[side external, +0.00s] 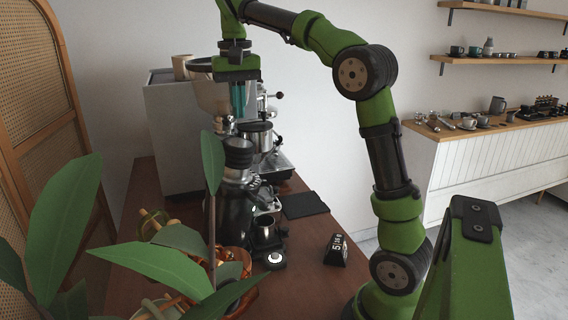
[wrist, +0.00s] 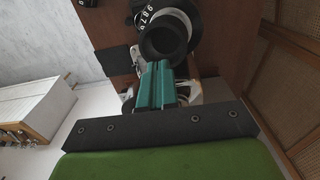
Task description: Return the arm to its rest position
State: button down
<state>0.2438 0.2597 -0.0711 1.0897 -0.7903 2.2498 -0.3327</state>
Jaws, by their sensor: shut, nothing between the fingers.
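My gripper (side external: 238,112) points down in the side external view, high over the counter. It hangs in front of the espresso machine (side external: 172,125) and above the black grinder (side external: 238,190). In the wrist view its teal fingers (wrist: 158,68) are together with nothing held between them. The grinder's dark round top (wrist: 165,42) shows just beyond the fingertips in that view; I cannot tell the exact gap between them. My green arm arches from the base at the lower right up and over to the left.
The brown counter (side external: 318,228) carries a black mat (side external: 304,205) and a small black number block (side external: 336,250). A leafy plant (side external: 160,260) fills the front left. Wall shelves (side external: 490,57) and a white cabinet (side external: 480,165) are at the right.

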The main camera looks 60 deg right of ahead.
jog(key=shift+s+a, duration=0.35)
jog(key=s+a+f+n+t+y, duration=0.2)
jog(key=s+a+f+n+t, duration=0.3)
jog(key=s+a+f, duration=0.8)
jog(key=shift+s+a+t, duration=0.6)
jog(key=shift+a+t, duration=0.05)
jog(key=shift+t, duration=0.45)
jog(key=shift+r, duration=0.1)
